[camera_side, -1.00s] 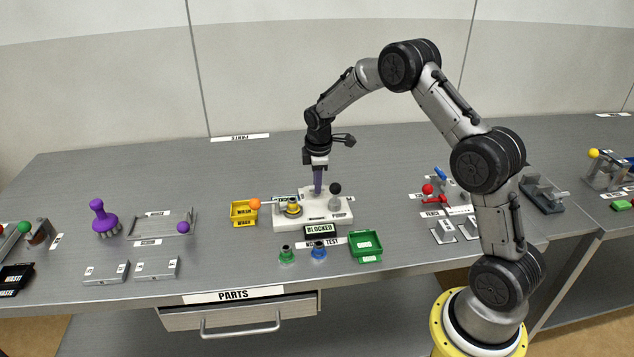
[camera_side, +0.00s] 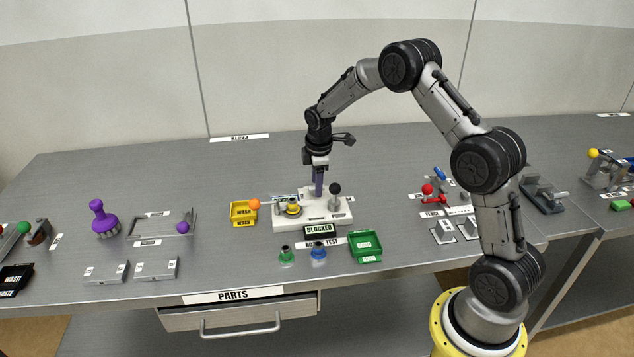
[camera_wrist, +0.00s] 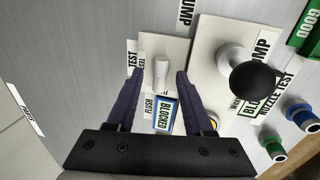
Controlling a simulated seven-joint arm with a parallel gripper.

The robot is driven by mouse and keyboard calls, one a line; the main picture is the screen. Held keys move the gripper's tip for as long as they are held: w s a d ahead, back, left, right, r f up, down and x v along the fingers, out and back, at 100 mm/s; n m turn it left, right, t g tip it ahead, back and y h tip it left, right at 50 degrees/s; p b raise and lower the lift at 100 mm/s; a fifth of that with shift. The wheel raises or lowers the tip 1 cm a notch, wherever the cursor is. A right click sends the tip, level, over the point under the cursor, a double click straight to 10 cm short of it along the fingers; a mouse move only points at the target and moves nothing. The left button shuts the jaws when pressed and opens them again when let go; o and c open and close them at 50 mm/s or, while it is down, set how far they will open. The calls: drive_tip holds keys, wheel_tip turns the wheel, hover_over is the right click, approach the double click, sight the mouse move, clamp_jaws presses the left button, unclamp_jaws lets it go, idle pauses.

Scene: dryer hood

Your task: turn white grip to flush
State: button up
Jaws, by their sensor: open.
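The white grip (camera_wrist: 162,74) shows in the wrist view as a small pale cylinder on a white base plate (camera_wrist: 205,68), between the labels TEST and FLUSH. My gripper (camera_wrist: 158,82) is open, with its two purple fingers on either side of the white grip and apart from it in the picture. In the side view my gripper (camera_side: 319,192) points down over the white station (camera_side: 290,222), and its fingers hide the grip there. I cannot tell how far the fingertips are above the plate. A display (camera_side: 319,229) on the station's front reads BLOCKED.
A black-knobbed lever (camera_side: 335,189) labelled PUMP stands close on the right. An orange ball (camera_side: 255,204) and yellow nozzle part (camera_side: 292,207) are on the left. A yellow bin (camera_side: 243,214), green bin (camera_side: 366,246) and green and blue nozzles (camera_side: 318,252) surround the station.

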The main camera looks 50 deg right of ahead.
drive_tip(key=shift+r, duration=0.1)
wheel_tip(320, 180, up, 13)
drive_tip(key=s+a, duration=0.2)
drive_tip(key=shift+r, duration=0.15)
idle(0.4)
wheel_tip(320, 180, up, 4)
drive_tip(key=t, duration=0.1)
hover_over(318, 199)
drive_tip(key=a, duration=0.2)
drive_tip(key=s+a+r+t, duration=0.1)
drive_tip(key=s+a+r, duration=0.3)
drive_tip(key=r, duration=0.3)
drive_tip(key=s+a+r+t, duration=0.2)
drive_tip(key=s+a+r, duration=0.3)
drive_tip(key=s, duration=0.4)
drive_tip(key=s+a+f+m, duration=0.2)
drive_tip(key=s+f+m, duration=0.2)
drive_tip(key=s, duration=0.5)
drive_tip(key=s+a+f+m+y, duration=0.1)
drive_tip(key=s+a+f+m, duration=0.2)
drive_tip(key=s, duration=0.6)
drive_tip(key=shift+f+m+y, duration=0.3)
drive_tip(key=shift+f+m, duration=0.55)
drive_tip(key=shift+m, duration=0.25)
